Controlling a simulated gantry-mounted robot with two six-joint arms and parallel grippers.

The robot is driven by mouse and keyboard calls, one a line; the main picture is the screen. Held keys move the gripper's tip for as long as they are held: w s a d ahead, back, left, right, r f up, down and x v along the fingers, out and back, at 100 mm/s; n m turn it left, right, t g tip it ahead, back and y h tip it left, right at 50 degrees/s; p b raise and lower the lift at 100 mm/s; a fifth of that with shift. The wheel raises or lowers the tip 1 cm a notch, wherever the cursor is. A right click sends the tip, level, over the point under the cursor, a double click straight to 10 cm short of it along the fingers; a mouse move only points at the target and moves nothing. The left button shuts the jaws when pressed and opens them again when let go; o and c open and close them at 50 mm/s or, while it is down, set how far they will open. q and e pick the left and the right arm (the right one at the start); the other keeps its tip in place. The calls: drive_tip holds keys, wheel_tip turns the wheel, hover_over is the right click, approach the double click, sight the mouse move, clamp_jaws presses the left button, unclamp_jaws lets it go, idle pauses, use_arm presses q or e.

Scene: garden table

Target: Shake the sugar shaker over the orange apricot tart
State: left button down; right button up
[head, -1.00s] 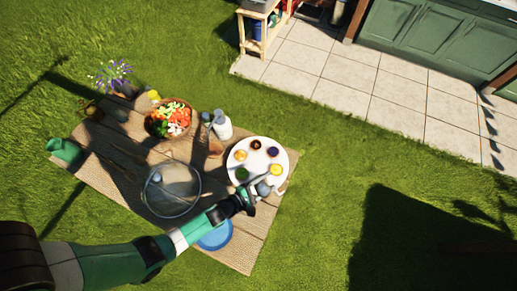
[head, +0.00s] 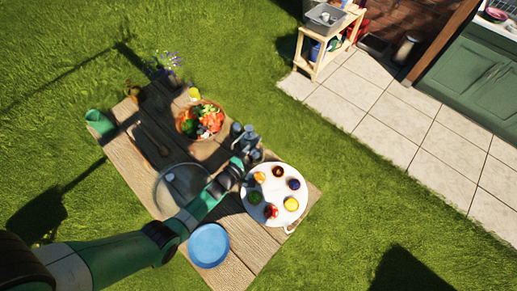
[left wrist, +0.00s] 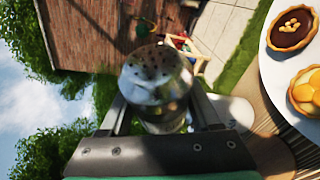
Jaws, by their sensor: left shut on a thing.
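The orange apricot tart (head: 260,177) lies on the white round platter (head: 272,219), at its upper left edge. It also shows in the left wrist view (left wrist: 306,92), at the right edge. My left gripper (head: 246,160) is just beyond the platter's upper left edge, beside this tart. It is shut on the sugar shaker, whose perforated metal lid (left wrist: 152,70) shows between the fingers in the left wrist view. The shaker looks tipped sideways there; in the head view it is small and partly hidden. My right gripper is not in view.
Several other tarts share the platter, including a chocolate tart (head: 278,171) beside the apricot one. A grey bottle (head: 249,136) stands close behind my gripper. A vegetable bowl (head: 184,124), a glass dome (head: 168,190) and a blue plate (head: 208,246) are on the wooden table (head: 250,262).

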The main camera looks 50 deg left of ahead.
use_arm(q)
drive_tip(key=m+t+b, duration=0.1)
drive_tip(key=m+b, duration=0.1)
drive_tip(key=b, duration=0.2)
drive_tip(key=m+t+b, duration=0.1)
drive_tip(key=m+b, duration=0.1)
drive_tip(key=b, duration=0.2)
drive_tip(key=f+m+b, duration=0.1)
drive_tip(key=m+b, duration=0.1)
drive_tip(key=b, duration=0.2)
drive_tip(key=shift+m+t+y+b, duration=0.3)
drive_tip(key=shift+m+t, duration=0.1)
drive_tip(key=d+m+t+h+b, duration=0.1)
drive_tip(key=m+b, duration=0.1)
drive_tip(key=m, duration=0.1)
drive_tip(key=m+t+h+b, duration=0.1)
drive_tip(key=m+b, duration=0.1)
drive_tip(key=m, duration=0.1)
drive_tip(key=d+m+t+h+b, duration=0.1)
drive_tip(key=m+b, duration=0.1)
drive_tip(key=m, duration=0.2)
drive_tip(key=shift+s+d+f, duration=0.15)
drive_tip(key=shift+s+d, duration=0.1)
drive_tip(key=shift+d, duration=0.1)
